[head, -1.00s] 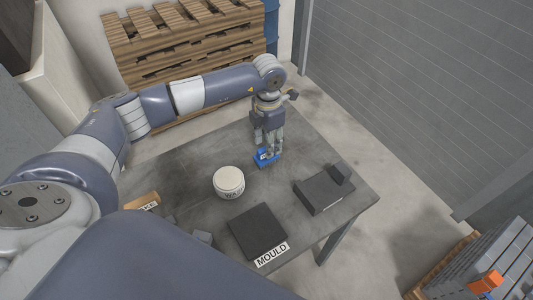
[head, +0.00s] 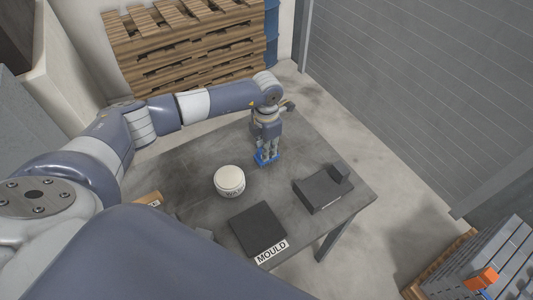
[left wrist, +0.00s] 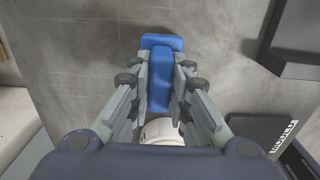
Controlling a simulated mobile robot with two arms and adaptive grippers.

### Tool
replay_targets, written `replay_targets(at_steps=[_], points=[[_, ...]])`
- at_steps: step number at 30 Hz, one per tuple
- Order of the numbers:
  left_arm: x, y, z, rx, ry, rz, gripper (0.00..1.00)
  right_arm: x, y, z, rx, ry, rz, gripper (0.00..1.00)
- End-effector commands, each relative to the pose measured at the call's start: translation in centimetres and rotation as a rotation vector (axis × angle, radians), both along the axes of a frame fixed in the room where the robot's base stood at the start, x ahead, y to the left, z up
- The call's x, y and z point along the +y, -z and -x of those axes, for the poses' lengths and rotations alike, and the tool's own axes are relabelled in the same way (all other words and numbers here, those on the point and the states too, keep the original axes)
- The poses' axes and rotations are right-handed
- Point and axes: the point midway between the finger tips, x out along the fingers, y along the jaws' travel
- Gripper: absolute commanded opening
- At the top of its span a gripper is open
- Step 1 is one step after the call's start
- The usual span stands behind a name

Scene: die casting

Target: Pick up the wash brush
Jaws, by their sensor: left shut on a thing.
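The wash brush is a blue piece with a flat block and a narrower handle (left wrist: 162,82). In the head view the blue brush (head: 262,162) is low over or on the far part of the grey table. My left gripper (head: 267,152) points down at it. In the left wrist view my left gripper's fingers (left wrist: 160,92) are on both sides of the blue handle, shut on it. I cannot tell whether the brush touches the table. My right gripper is not in view.
A white round tub (head: 229,180) stands nearer on the table (head: 190,168). A flat black block (head: 256,226) with a MOULD label (head: 272,251) is at the front. A dark stepped block (head: 318,191) is at the right. Pallets (head: 190,55) are stacked behind.

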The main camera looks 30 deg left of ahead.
Motion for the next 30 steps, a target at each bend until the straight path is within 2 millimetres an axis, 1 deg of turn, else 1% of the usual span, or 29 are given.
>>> replay_targets(at_steps=[3, 8, 11, 14, 16, 21, 30], points=[[0.0, -0.1, 0.0, -0.001, 0.000, 0.001, 0.00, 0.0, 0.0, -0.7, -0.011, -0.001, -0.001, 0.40], [0.0, -0.6, -0.1, -0.003, 0.000, 0.002, 0.00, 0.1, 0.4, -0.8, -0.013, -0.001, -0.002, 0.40], [0.0, -1.6, -0.1, -0.004, 0.000, 0.000, 0.00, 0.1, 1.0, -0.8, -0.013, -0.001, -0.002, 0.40], [0.0, -3.5, -0.2, -0.008, 0.001, 0.001, 0.00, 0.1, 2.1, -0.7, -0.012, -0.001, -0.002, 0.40], [-0.3, -3.4, 1.4, 0.000, 0.004, 0.000, 0.00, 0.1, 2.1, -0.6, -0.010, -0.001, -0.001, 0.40], [-1.2, -3.7, 4.8, -0.001, 0.004, -0.001, 0.00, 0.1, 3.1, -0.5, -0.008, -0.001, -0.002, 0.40], [-2.5, -4.2, 9.7, -0.001, 0.002, 0.001, 0.00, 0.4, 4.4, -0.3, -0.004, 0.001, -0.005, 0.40]])
